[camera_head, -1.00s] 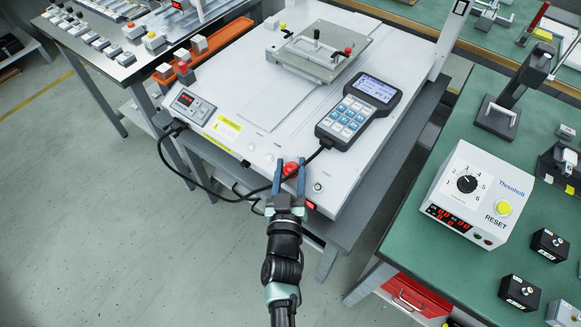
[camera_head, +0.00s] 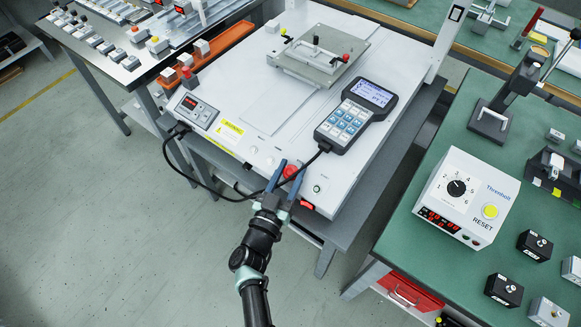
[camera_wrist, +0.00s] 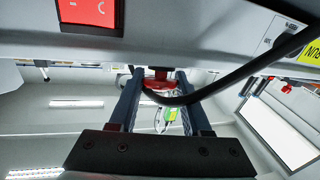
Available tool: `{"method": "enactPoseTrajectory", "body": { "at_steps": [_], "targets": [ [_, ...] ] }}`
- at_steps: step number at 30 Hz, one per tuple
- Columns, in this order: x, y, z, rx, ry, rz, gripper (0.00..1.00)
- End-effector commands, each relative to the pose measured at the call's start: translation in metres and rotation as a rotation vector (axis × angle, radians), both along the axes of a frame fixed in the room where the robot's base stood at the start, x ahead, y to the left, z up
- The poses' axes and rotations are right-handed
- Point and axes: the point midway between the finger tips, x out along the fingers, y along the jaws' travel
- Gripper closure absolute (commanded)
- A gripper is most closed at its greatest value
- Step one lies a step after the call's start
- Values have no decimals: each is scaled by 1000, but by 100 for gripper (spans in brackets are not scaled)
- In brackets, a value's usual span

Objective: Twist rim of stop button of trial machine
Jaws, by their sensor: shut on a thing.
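The red stop button (camera_head: 290,171) sits at the front edge of the white trial machine (camera_head: 262,150). My gripper (camera_head: 291,170) reaches it from the front, with one blue-grey finger on each side, shut on the button's rim. In the wrist view the red button (camera_wrist: 158,83) shows between the two fingertips (camera_wrist: 158,80). A black cable crosses in front of it and hides part of it. The exact finger contact is too small to see.
The black cable (camera_head: 210,187) loops from the small display box to the handheld keypad (camera_head: 352,115) and passes close by my fingers. A red rocker switch (camera_wrist: 90,12) is on the machine's front. A green bench with a Threnholt box (camera_head: 467,200) stands right.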

Motion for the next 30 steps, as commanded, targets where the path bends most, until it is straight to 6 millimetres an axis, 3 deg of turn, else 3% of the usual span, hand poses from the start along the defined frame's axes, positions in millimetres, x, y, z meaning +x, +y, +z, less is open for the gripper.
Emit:
{"method": "enactPoseTrajectory", "body": {
  "at_steps": [12, 30],
  "targets": [
    [0, 1, -4, 74, -54, -240, 100],
    [0, 0, -1, 94, -69, -304, 100]
  ]
}}
